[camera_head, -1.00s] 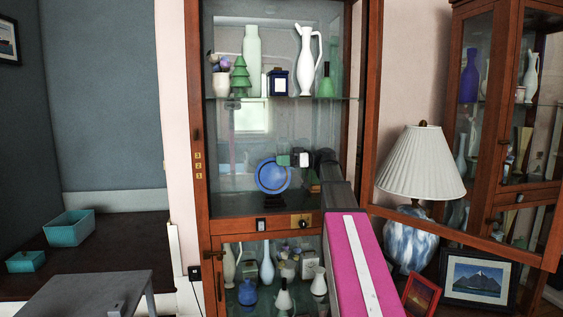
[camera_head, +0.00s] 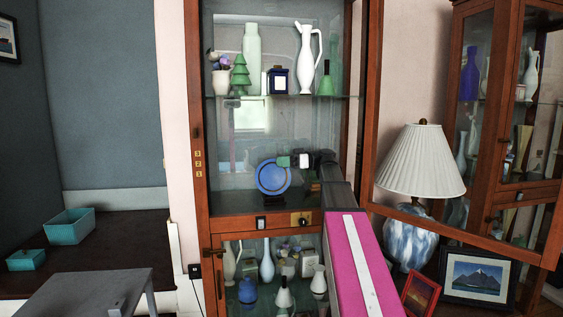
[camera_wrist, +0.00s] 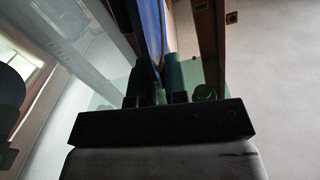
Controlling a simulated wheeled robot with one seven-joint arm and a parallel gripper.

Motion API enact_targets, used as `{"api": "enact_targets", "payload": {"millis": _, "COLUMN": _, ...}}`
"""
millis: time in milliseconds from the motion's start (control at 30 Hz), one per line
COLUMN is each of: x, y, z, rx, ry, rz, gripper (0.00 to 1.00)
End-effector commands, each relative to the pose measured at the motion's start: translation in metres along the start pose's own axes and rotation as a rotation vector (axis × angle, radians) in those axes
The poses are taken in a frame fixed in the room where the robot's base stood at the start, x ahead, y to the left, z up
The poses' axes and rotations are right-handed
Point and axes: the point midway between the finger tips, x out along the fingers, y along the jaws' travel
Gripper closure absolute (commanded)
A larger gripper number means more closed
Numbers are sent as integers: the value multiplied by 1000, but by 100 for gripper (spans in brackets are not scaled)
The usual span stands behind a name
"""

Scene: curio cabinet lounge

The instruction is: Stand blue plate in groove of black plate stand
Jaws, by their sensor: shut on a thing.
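The blue plate (camera_head: 272,178) is upright in the cabinet, its round face toward the head camera. My gripper (camera_head: 285,161) is shut on its upper right edge. In the wrist view the plate (camera_wrist: 151,30) shows nearly edge-on, running up from between the fingers of my gripper (camera_wrist: 160,97). The black plate stand (camera_head: 273,199) is on the cabinet floor directly below the plate. The plate's lower edge is at or just above the stand; I cannot tell whether it sits in the groove, which is hidden.
The glass shelf (camera_head: 285,98) above holds a white pitcher (camera_head: 306,60), a green tree figure (camera_head: 240,75) and several other ornaments. The cabinet's right side is close to my arm. An open glass door frame (camera_head: 465,232) extends right, near a lamp (camera_head: 422,165).

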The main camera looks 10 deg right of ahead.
Motion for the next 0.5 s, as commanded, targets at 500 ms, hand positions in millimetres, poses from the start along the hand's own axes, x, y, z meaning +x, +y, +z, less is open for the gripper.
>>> {"api": "enact_targets", "payload": {"millis": 500, "x": 0, "y": 0, "z": 14, "rx": 0, "ry": 0, "rz": 0, "gripper": 100}}
